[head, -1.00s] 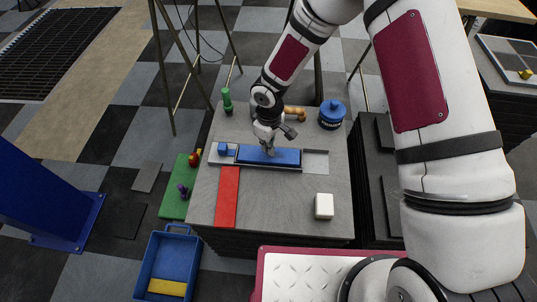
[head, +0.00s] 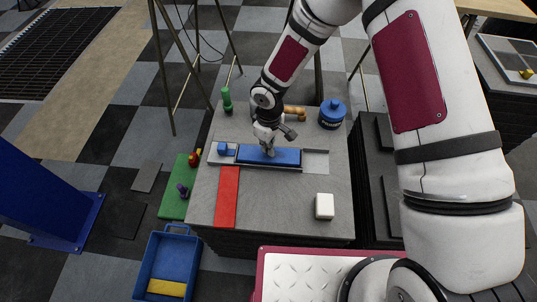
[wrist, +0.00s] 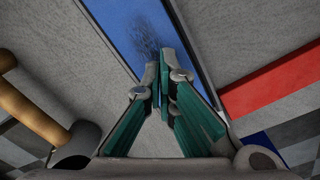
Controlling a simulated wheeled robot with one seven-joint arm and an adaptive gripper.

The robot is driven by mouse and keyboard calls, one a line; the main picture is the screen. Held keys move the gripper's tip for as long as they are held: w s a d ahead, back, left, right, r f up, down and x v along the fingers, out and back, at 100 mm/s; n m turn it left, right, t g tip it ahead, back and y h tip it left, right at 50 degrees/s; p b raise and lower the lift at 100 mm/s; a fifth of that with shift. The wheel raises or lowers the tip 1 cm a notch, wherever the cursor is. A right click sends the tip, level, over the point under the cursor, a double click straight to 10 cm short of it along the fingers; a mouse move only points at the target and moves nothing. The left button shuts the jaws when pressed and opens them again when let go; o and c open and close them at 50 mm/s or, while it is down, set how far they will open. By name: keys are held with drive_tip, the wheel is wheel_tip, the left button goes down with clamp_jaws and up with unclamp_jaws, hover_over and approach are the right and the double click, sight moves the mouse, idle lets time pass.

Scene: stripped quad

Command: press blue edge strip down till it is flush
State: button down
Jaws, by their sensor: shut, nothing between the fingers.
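The blue edge strip (head: 285,157) lies lengthwise in a pale grey tray (head: 316,161) on the grey table. It also fills the upper middle of the wrist view (wrist: 130,20), with a dark scuffed patch near my fingertips. My gripper (head: 269,153) points down over the middle of the strip, and in the wrist view (wrist: 157,75) its fingers are shut with nothing between them. The tips are at or very near the strip's top; I cannot tell whether they touch. Whether the strip is flush cannot be told.
A small blue block (head: 222,149) sits at the tray's left end. A red strip (head: 227,196) lies in front, a white block (head: 324,206) at front right. A blue lidded pot (head: 332,113), wooden piece (head: 294,110) and green piece (head: 227,100) stand behind. The table's front middle is clear.

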drive_tip(key=shift+f+b, duration=1.1)
drive_tip(key=shift+f, duration=0.3)
idle(1.5)
drive_tip(key=shift+r, duration=0.1)
drive_tip(key=shift+r+p, duration=2.4)
drive_tip(key=shift+r, duration=1.55)
drive_tip(key=shift+r, duration=0.1)
